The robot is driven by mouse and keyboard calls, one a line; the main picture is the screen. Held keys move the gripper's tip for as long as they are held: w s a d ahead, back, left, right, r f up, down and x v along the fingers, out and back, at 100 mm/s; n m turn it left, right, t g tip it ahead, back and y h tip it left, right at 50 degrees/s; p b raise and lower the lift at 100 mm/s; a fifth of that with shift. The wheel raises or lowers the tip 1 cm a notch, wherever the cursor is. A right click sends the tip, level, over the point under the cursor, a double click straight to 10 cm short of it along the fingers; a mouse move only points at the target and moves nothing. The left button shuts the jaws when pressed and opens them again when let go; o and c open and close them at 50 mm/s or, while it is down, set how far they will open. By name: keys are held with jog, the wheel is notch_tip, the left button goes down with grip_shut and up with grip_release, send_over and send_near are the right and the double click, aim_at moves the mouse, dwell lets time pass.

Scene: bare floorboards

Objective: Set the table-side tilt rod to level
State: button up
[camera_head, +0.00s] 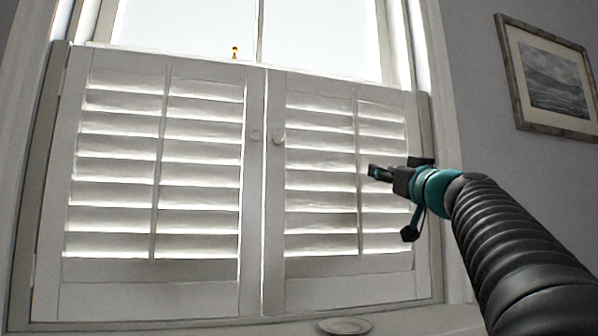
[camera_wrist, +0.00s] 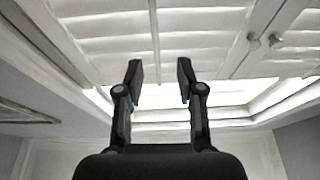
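A white shutter has two louvred panels, each with a thin upright tilt rod. The right panel's tilt rod (camera_head: 357,150) runs down in front of its slats (camera_head: 318,180); the left panel's tilt rod (camera_head: 160,165) stands farther away. No table shows, so I cannot tell from it which rod is table-side. The slats look tilted, with bright bands between them; their exact angle is unclear. My gripper (camera_head: 371,172) is in front of the right panel, close to its rod. In the wrist view my gripper (camera_wrist: 160,72) is open and empty, with the rod (camera_wrist: 153,35) beyond the fingertips, roughly between them.
Two round knobs, left (camera_head: 255,135) and right (camera_head: 279,137), stick out where the panels meet. A small dish (camera_head: 345,326) lies on the sill below. A small yellow object (camera_head: 235,52) stands above the shutter. A framed picture (camera_head: 553,80) hangs on the right wall.

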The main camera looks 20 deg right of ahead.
aim_at(358, 156)
jog(key=p+x, duration=0.2)
jog(key=x, duration=0.2)
jog(key=r+p+x, duration=0.1)
jog(key=p+x, duration=0.1)
jog(key=x, duration=0.2)
jog(key=d+p+x, duration=0.1)
jog(key=p+x, duration=0.2)
jog(key=x, duration=0.1)
jog(key=shift+w+r, duration=0.1)
jog(key=shift+r, duration=0.35)
jog(key=shift+w+r, duration=0.1)
jog(key=shift+w, duration=0.45)
grip_shut()
